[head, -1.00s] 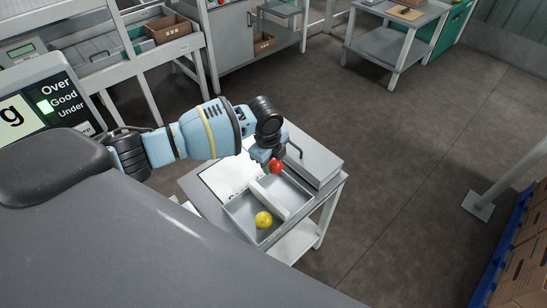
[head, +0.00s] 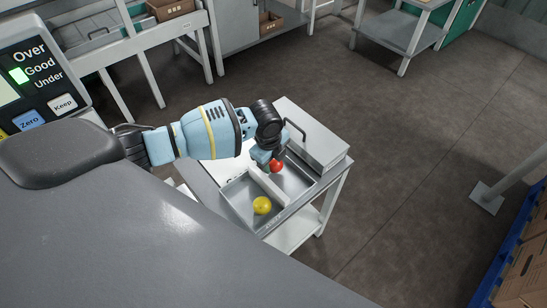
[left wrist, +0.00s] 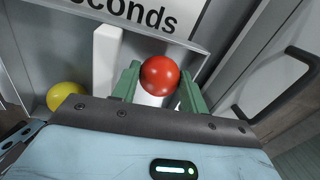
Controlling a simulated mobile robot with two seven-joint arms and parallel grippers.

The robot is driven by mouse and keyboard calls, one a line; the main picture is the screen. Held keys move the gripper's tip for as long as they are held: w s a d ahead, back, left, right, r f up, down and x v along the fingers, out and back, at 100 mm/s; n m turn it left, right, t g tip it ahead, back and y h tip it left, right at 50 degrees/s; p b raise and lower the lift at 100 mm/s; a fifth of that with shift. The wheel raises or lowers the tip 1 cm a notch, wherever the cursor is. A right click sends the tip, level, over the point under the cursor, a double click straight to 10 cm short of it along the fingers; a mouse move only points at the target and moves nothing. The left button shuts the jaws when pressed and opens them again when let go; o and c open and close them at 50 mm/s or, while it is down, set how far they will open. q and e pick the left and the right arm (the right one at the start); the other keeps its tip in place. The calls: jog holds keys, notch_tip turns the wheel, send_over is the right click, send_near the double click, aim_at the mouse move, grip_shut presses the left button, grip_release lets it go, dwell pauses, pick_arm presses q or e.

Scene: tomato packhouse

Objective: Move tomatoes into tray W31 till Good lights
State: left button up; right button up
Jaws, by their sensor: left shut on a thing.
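My left gripper (head: 275,167) is shut on a red tomato (head: 277,166) and holds it over the right compartment of a grey two-part tray (head: 236,212). In the left wrist view the green fingers stand either side of the red tomato (left wrist: 160,75). A yellow tomato (head: 262,205) lies in the tray's left compartment, across a white divider (left wrist: 106,60). It also shows in the left wrist view (left wrist: 66,96). On the scale display (head: 40,75) the green light beside "Good" is lit. No W31 label is readable. My right gripper is out of view.
The tray stands on a small table, with a grey handled box (head: 312,138) behind it to the right. A sign ending "econds" (left wrist: 145,14) shows beyond the tray. Benches stand at the back, a post (head: 510,175) and cartons (head: 525,275) at right. The floor between is clear.

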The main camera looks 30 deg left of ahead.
pick_arm(q)
jog(key=shift+r, duration=0.1)
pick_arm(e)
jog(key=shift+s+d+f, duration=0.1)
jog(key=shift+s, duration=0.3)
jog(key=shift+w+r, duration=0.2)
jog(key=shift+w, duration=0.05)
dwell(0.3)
pick_arm(q)
jog(key=o, duration=0.8)
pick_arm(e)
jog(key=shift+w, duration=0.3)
pick_arm(q)
jog(key=c, duration=0.3)
jog(key=shift+c, duration=0.2)
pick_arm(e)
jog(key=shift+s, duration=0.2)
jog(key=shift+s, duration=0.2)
